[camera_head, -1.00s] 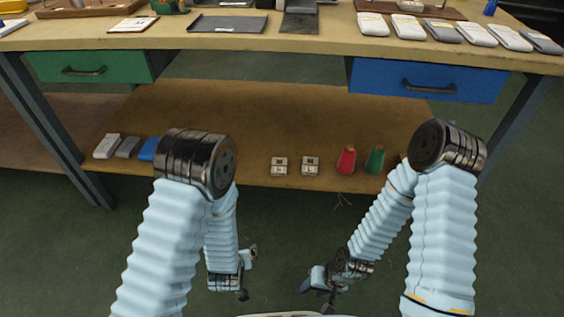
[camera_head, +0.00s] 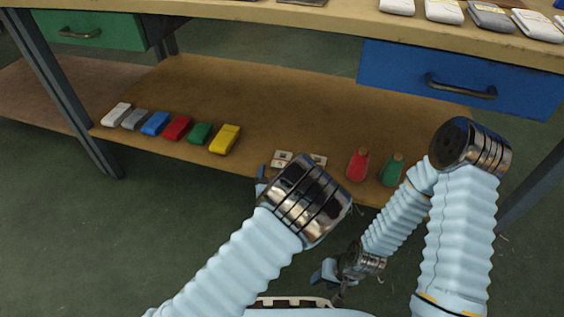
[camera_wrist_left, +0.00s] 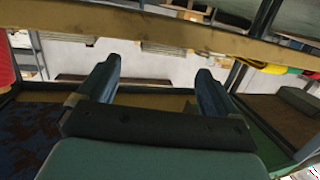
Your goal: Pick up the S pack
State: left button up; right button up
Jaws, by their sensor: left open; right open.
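No size letter is legible, so I cannot tell which pack is the S pack. Two small pale packs with dark labels, the left one (camera_head: 282,158) and the right one (camera_head: 318,160), lie at the shelf's front edge, partly behind my left arm. Larger white and grey banded packs (camera_head: 490,17) lie on the tabletop at the upper right. My left gripper (camera_head: 262,180) is mostly hidden by its arm, in front of the shelf edge near the small packs. In the left wrist view its fingers (camera_wrist_left: 158,78) are apart and empty. My right gripper (camera_head: 332,278) is open, low in front of the shelf.
The tabletop (camera_head: 250,12) and the blue drawer (camera_head: 458,80) overhang the shelf.

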aim_at(280, 163)
pick_arm(q)
jog(key=w, duration=0.1)
jog(key=w+f, duration=0.1)
jog(key=w, duration=0.3)
jog(key=shift+d+f+b, duration=0.35)
jog(key=shift+b, duration=0.05)
jog(key=shift+s, duration=0.1)
jog(key=c, duration=1.1)
